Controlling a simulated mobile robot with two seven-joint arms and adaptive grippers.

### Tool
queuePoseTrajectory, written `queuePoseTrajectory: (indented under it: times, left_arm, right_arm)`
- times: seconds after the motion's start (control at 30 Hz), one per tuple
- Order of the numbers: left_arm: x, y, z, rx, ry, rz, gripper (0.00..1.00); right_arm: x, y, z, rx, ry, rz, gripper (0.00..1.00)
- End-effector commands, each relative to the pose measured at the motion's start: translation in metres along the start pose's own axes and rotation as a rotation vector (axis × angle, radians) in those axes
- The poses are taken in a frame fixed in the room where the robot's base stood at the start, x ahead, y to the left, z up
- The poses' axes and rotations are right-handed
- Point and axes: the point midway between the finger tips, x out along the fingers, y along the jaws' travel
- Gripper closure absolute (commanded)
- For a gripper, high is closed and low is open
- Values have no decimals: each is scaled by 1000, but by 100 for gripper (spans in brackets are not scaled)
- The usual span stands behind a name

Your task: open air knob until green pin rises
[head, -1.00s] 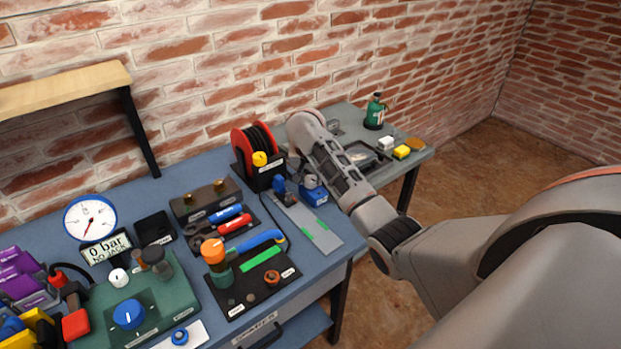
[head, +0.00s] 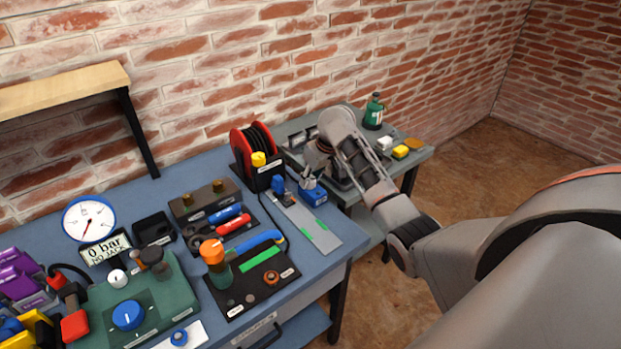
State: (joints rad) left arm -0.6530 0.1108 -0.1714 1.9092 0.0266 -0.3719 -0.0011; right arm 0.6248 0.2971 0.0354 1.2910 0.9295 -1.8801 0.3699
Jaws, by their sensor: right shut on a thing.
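My right gripper (head: 314,163) points down over the back right of the blue bench, by a small blue block (head: 314,197) with a light grey part on top. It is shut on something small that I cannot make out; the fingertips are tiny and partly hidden. A blue knob (head: 128,315) sits on a green panel (head: 170,299) at the front left. An orange-topped knob (head: 212,251) stands on a dark plate. I cannot tell which is the air knob, and I cannot make out a green pin. My left gripper is not in view.
A dial gauge (head: 90,219) stands behind a display (head: 106,247) reading "0 bar NO JACK". A red reel (head: 244,150) and a grey rail (head: 306,224) are near the gripper. A green bottle (head: 374,112) stands on the grey side table (head: 421,153).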

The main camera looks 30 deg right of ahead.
Motion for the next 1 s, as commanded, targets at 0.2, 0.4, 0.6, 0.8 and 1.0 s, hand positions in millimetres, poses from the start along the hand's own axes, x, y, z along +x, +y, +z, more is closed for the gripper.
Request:
queuePoseTrajectory:
  times: [0.2, 0.4, 0.6, 0.8, 1.0]
  left_arm:
    - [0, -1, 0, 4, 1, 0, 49]
    - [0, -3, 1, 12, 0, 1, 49]
    - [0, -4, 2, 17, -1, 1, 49]
    - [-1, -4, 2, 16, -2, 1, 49]
    - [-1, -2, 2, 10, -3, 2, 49]
  right_arm:
    - [0, 3, 0, -190, -2, -77, 93]
    - [0, 4, 0, -355, -3, -147, 93]
    - [0, 5, 0, -491, -4, -202, 93]
    - [1, 4, 0, -585, -4, -242, 93]
    - [1, 5, 0, -635, -4, -262, 93]
